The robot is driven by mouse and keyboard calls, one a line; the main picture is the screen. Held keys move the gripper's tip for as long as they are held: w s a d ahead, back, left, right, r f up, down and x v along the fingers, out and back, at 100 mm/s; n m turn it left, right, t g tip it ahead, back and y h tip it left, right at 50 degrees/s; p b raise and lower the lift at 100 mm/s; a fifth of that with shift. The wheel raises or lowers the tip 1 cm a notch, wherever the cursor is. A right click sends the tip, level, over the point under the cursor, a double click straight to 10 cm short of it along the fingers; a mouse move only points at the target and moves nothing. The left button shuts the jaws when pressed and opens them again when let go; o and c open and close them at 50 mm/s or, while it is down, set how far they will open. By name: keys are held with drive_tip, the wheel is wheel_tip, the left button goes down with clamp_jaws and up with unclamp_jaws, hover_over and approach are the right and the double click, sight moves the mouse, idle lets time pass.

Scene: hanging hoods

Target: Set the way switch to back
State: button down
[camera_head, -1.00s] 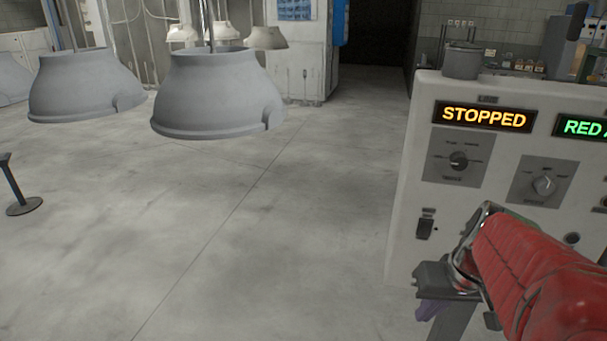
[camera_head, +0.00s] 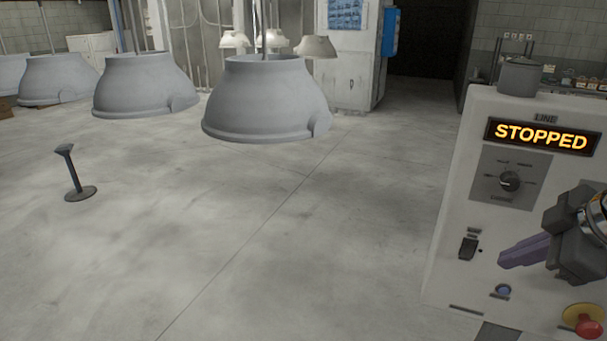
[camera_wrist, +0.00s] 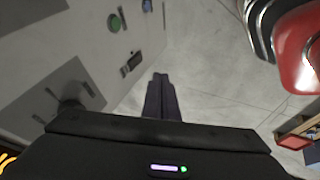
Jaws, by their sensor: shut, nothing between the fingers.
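The control panel (camera_head: 455,215) stands at the right under a "STOPPED" display (camera_head: 541,135). It bears a dark rotary knob (camera_head: 509,181) on a grey plate and a small black rocker switch (camera_head: 468,247) below. The labels are too small to read, so I cannot tell which control is the way switch. My gripper (camera_head: 502,261) is shut and empty, its purple fingers pointing left, just right of the rocker in the head view. In the wrist view my fingertips (camera_wrist: 161,77) appear beside the rocker (camera_wrist: 131,63), apart from it in the picture. My gripper hides the panel's right part.
A blue button (camera_head: 502,291) and a red mushroom button (camera_head: 589,327) on yellow sit low on the panel. A grey pot (camera_head: 520,77) stands on top. Grey hoods (camera_head: 265,100) hang at the left. A short post (camera_head: 73,172) stands on the open floor (camera_head: 230,210).

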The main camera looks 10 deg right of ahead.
sight(468, 250)
drive_tip(key=shift+d+r+n, duration=0.1)
drive_tip(key=shift+r+n, duration=0.3)
drive_tip(key=shift+f, duration=0.1)
drive_tip(key=shift+w+d+f, duration=0.3)
drive_tip(key=shift+w+f, duration=1.15)
drive_tip(key=shift+w, duration=0.05)
drive_tip(key=shift+w+d+f, duration=0.25)
drive_tip(key=shift+w+f, duration=1.15)
drive_tip(key=shift+w, duration=0.05)
drive_tip(key=shift+w+d+f, duration=0.3)
drive_tip(key=shift+w+f, duration=1.15)
drive_tip(key=shift+w, duration=0.05)
drive_tip(key=shift+w+a, duration=0.15)
drive_tip(key=shift+w, duration=0.05)
